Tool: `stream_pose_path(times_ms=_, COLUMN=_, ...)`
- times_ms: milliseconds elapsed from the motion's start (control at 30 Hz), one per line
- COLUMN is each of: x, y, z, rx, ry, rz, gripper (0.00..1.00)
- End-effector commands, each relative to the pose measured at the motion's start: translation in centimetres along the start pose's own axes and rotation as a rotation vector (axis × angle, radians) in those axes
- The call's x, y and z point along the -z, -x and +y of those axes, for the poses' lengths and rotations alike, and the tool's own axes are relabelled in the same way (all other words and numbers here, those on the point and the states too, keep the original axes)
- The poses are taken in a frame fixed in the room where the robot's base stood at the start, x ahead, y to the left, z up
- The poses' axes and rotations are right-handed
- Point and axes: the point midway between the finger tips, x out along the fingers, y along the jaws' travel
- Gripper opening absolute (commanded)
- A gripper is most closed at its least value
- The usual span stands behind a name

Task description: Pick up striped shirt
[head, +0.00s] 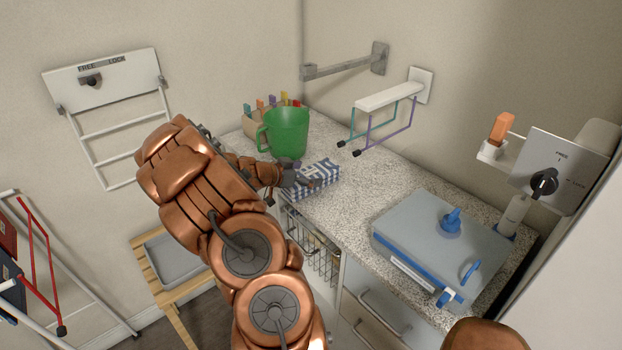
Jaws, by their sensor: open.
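A blue-and-white patterned folded cloth (320,174), which looks like the striped shirt, lies on the speckled countertop (370,200) near its front left edge. My copper-coloured arm reaches in from the bottom of the head view. My gripper (298,179) is open at the left end of the cloth. The fingers are small and dark here, and I cannot tell whether they touch the cloth. Part of the cloth's left end is hidden behind the gripper.
A green mug (287,132) stands just behind my gripper, before a box of coloured items (262,110). A wall rack (385,105) hangs over the counter. A grey-blue lidded case (440,240) sits on the right. A wire basket (312,245) is below the counter edge.

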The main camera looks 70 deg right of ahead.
Motion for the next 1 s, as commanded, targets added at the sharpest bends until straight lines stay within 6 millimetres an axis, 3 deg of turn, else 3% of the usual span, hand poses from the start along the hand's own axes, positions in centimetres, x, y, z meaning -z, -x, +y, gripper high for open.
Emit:
stream_pose_path(times_ms=67, x=-0.02, y=0.01, z=0.00, rx=0.000, ry=0.000, rz=0.000, gripper=0.99)
stream_pose_path(times_ms=733, x=-0.03, y=0.02, z=0.03, rx=-0.001, ry=0.001, rz=0.000, gripper=0.29)
stream_pose_path(times_ms=1000, x=0.07, y=0.06, z=0.03, rx=-0.001, ry=0.001, rz=0.000, gripper=0.29)
